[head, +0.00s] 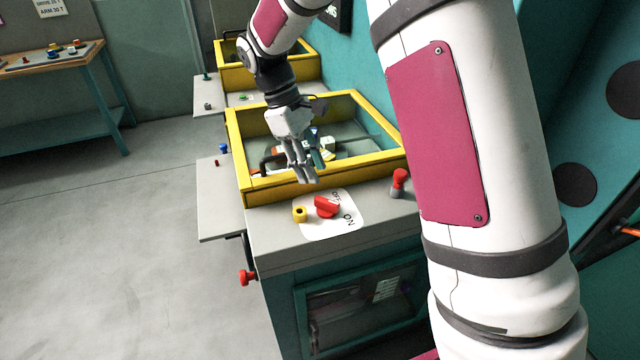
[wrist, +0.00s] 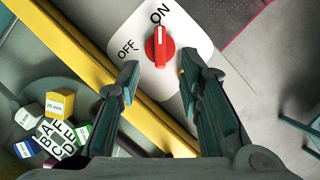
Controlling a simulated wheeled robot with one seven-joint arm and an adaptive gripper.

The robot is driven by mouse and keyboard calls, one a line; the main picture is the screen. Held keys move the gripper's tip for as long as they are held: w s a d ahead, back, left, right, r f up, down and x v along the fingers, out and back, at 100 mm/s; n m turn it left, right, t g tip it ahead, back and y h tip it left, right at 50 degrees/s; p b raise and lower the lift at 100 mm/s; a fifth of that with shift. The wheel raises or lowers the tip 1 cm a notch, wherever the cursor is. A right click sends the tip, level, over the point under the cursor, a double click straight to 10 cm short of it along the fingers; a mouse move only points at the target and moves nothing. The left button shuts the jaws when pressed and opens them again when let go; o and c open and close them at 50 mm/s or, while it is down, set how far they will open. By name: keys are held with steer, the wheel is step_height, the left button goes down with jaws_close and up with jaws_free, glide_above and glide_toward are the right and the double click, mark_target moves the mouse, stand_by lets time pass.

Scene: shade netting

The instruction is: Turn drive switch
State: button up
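The drive switch is a red knob (head: 326,207) on a white plate (head: 320,228) marked OFF and ON, on the grey top of the near machine. In the wrist view the knob (wrist: 159,50) has a white line that points up, toward the word ON. My gripper (head: 304,178) is open and empty. In the head view it appears just behind the knob, over the yellow frame. In the wrist view its fingertips (wrist: 160,70) are on either side of the knob's lower part in the picture; I see no contact.
A workbench (head: 50,62) is at far left; the floor between is clear.

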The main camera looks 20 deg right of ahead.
steer(key=v, duration=0.3)
steer(key=shift+a+r, duration=0.1)
steer(key=shift+r, duration=0.25)
steer(key=s+d+r+m+t+y, duration=0.2)
steer(key=s+d+r+m+t, duration=0.15)
steer(key=s+r, duration=0.8)
steer(key=s+m+t+y, duration=0.1)
steer(key=s+m+t, duration=0.4)
steer(key=s, duration=0.8)
steer(key=shift+s+d, duration=0.25)
steer(key=shift+s, duration=0.15)
stand_by(0.5)
